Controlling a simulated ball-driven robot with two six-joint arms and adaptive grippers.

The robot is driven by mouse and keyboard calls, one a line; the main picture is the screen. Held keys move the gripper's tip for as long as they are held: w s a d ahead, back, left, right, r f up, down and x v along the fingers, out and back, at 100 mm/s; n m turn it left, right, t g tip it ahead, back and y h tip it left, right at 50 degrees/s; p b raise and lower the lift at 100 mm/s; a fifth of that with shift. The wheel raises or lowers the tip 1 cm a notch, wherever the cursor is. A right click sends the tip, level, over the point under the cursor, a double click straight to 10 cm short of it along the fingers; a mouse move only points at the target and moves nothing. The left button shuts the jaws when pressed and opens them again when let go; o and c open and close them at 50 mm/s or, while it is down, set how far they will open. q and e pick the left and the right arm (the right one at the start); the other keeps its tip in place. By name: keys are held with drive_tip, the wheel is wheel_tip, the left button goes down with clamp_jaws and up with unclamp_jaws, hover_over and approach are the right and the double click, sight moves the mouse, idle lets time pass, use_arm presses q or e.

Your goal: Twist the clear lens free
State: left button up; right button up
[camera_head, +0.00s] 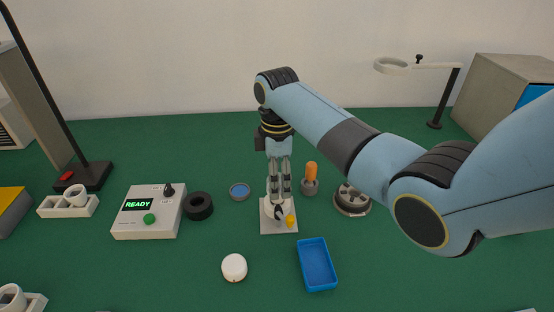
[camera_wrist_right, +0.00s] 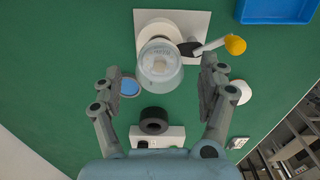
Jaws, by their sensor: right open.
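The clear lens (camera_wrist_right: 160,66) is a see-through dome on a round white fitting (camera_wrist_right: 155,32), with a pale part visible inside. The fitting stands on a white square plate (camera_head: 265,229), which also carries a lever with a yellow knob (camera_head: 290,220); the knob shows in the right wrist view too (camera_wrist_right: 235,45). My right gripper (camera_head: 278,196) points down over the fitting and mostly hides the lens in the head view. In the right wrist view, its open fingers (camera_wrist_right: 160,68) lie on either side of the lens with gaps. My left gripper is not in view.
A blue tray (camera_head: 301,269) and white puck (camera_head: 234,267) lie in front. A black ring (camera_head: 198,215), shallow blue-centred dish (camera_head: 240,191) and READY box (camera_head: 130,224) are left. An orange-handled tool (camera_head: 311,170) and round metal piece (camera_head: 352,210) stand right. Green surface between is clear.

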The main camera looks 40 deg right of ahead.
drive_tip(key=shift+f, duration=0.75)
drive_tip(key=c, duration=1.2)
drive_tip(key=shift+r+n+p, duration=0.15)
drive_tip(key=shift+n+p, duration=0.55)
drive_tip(key=shift+n, duration=0.8)
drive_tip(key=shift+s+f, duration=0.1)
drive_tip(key=shift+f, duration=0.1)
drive_tip(key=shift+p, duration=0.3)
